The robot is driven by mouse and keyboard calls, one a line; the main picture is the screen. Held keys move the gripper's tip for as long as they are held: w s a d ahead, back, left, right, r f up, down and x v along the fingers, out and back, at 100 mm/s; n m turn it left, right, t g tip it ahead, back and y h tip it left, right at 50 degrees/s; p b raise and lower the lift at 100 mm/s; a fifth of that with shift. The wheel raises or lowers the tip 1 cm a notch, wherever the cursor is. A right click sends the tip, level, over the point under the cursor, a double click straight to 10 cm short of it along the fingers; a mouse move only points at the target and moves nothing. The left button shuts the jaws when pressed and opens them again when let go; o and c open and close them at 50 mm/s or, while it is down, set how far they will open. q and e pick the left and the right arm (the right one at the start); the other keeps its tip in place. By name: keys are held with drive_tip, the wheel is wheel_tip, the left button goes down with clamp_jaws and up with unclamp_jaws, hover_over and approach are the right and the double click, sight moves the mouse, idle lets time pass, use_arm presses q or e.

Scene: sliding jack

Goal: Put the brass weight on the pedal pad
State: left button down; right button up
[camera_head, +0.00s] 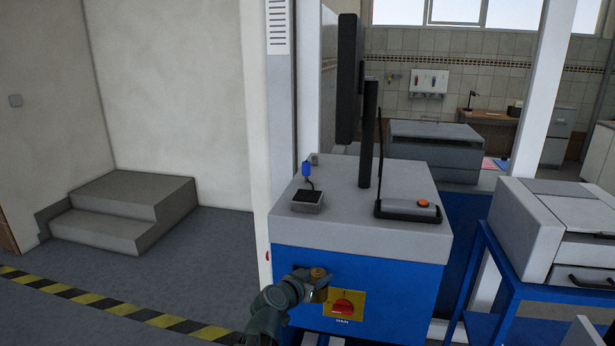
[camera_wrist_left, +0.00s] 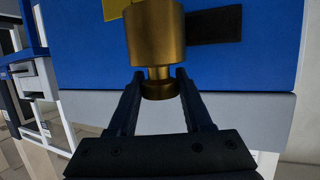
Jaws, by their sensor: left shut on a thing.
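The brass weight (camera_head: 319,274) is in my left gripper (camera_head: 310,283), in front of the blue cabinet's face, below the grey top's edge. In the left wrist view the brass weight (camera_wrist_left: 156,35) is a cylinder with a narrow neck and a knob; the left gripper's fingers (camera_wrist_left: 160,77) are shut around the neck. A small grey box with a black square top (camera_head: 307,199) sits on the cabinet top; it may be the pedal pad, but I cannot tell for sure. The weight is apart from it. My right gripper is not in view.
The grey cabinet top (camera_head: 345,225) also carries a blue cabled piece (camera_head: 307,170), a dark post (camera_head: 368,135) and a low device with an orange button (camera_head: 410,209). A yellow panel with a red knob (camera_head: 343,306) is on the blue front. Grey steps (camera_head: 125,210) stand left.

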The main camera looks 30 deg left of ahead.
use_arm(q)
wheel_tip(320, 180, up, 29)
drive_tip(key=a+n+y+p, duration=0.1)
drive_tip(key=y+p, duration=0.1)
drive_tip(key=p, duration=2.5)
drive_tip(key=shift+a+r, duration=0.15)
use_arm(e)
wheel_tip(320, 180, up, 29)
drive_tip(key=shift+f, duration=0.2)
